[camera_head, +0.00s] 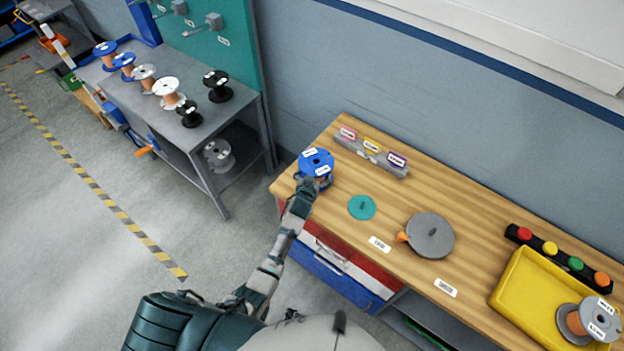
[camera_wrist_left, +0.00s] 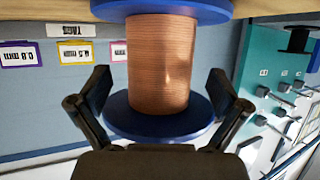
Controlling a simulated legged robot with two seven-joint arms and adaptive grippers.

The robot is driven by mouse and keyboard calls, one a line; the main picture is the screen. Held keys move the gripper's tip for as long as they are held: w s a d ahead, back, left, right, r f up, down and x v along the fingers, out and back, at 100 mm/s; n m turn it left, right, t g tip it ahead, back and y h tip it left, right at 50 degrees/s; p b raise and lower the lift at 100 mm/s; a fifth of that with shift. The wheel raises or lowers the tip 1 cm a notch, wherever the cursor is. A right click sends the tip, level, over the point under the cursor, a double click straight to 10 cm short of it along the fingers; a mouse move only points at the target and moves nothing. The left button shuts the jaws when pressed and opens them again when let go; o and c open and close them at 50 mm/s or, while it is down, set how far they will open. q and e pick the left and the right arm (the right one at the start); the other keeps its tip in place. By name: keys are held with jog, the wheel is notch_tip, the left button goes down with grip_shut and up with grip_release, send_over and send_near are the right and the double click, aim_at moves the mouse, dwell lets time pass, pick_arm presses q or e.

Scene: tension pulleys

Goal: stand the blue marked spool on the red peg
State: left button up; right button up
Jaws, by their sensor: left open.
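A blue spool (camera_head: 316,162) with white labels stands at the left end of the wooden bench. In the left wrist view the spool (camera_wrist_left: 160,60) shows blue flanges and copper-coloured wire. My left gripper (camera_head: 312,184) is at the spool's near side. In the wrist view its open fingers (camera_wrist_left: 160,97) lie on either side of the spool, near one flange; I cannot tell whether they touch it. A teal disc (camera_head: 361,208) with a short dark peg lies to the right of the spool. I cannot make out a red peg. My right gripper is not in view.
A grey disc (camera_head: 433,236) with an orange knob lies mid-bench. A yellow tray (camera_head: 533,290) and another spool (camera_head: 598,318) are at the right. A grey side table (camera_head: 150,113) holds several spools.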

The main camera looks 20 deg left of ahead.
pick_arm(q)
jog(key=v, duration=1.1)
jog(key=shift+s, duration=0.25)
